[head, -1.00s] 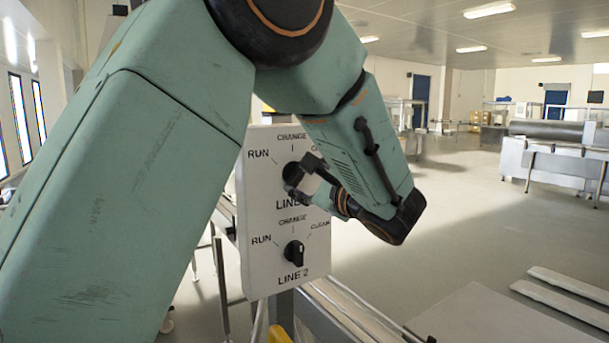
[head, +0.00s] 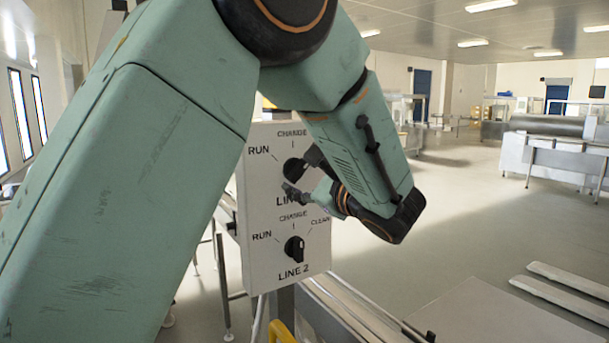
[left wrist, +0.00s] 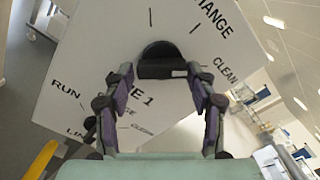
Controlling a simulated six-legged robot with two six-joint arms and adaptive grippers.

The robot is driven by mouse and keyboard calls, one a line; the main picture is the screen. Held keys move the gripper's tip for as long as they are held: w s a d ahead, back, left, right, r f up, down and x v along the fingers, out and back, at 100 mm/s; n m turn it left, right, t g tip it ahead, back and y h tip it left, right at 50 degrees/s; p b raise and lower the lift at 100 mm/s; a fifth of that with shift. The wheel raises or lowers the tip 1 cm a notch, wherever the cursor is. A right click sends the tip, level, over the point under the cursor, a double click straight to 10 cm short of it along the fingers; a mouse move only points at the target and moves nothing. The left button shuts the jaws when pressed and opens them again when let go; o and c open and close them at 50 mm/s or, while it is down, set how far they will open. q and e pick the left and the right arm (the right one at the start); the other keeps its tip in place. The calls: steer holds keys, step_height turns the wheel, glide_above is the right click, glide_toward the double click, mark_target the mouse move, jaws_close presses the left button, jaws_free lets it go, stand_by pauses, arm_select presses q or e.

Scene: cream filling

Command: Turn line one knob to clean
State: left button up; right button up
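The line 1 knob (head: 293,168) is a round black knob on the upper part of a white panel (head: 258,285), partly hidden by my left gripper (head: 302,175). In the left wrist view the knob (left wrist: 160,62) lies between the two spread fingers of the left gripper (left wrist: 160,75). Its white mark is on the side facing the CLEAN label (left wrist: 225,70). The fingertips are close to both ends of the knob; whether they touch it I cannot tell. In the head view the line 1 CLEAN label is hidden behind my arm. My right gripper is not in view.
The line 2 knob (head: 294,249) sits lower on the same panel, just below my left gripper. A conveyor frame (head: 345,307) runs below the panel. Open floor (head: 450,220) lies to the right, with steel machines (head: 550,150) further back.

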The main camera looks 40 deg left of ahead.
arm_select(q)
steer(key=shift+o, duration=1.1)
steer(key=shift+r, duration=0.1)
